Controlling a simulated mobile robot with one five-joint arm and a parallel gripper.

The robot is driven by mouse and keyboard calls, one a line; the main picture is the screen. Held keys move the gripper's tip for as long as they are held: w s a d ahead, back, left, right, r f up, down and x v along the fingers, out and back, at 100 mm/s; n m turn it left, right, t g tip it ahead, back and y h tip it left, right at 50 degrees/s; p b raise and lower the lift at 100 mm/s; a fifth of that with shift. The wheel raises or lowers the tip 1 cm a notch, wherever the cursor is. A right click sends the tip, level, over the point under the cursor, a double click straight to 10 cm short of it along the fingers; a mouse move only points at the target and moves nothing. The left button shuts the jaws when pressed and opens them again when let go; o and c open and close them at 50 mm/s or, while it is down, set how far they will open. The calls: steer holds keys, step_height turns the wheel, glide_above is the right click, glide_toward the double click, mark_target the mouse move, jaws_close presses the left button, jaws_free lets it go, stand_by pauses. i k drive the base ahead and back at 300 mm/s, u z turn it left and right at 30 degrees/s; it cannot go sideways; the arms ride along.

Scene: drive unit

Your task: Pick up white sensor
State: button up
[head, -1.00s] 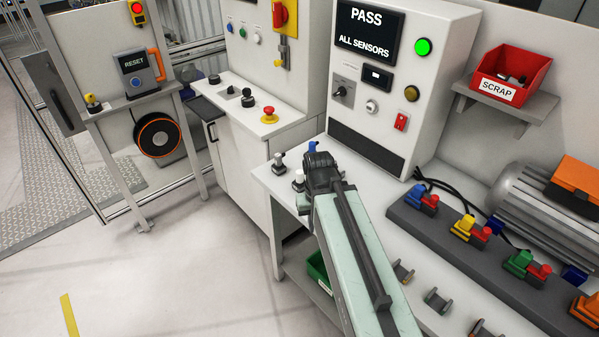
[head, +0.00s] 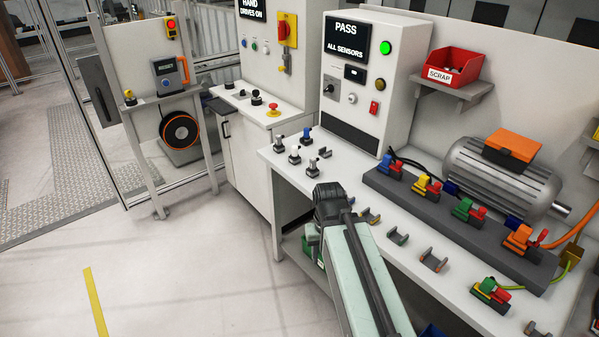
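Several small sensors stand on the left end of the white workbench (head: 430,245). My gripper (head: 329,192) is a dark shape in front of the bench's front edge, nearer the camera than the sensors. Its fingers face away from me, so their opening is hidden.
Empty grey clips (head: 398,236) lie along the bench. A dark rail (head: 400,190) with coloured connectors and a motor (head: 500,170) fill the right. The tester cabinet (head: 365,75) stands behind, with a red scrap bin (head: 452,67) on a shelf. Floor to the left is clear.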

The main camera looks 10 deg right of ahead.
mark_target(295, 155)
steer(key=u, duration=0.9)
steer(key=i, duration=1.35)
steer(key=u, duration=0.5)
steer(key=i, duration=0.6)
steer(key=z, duration=0.35)
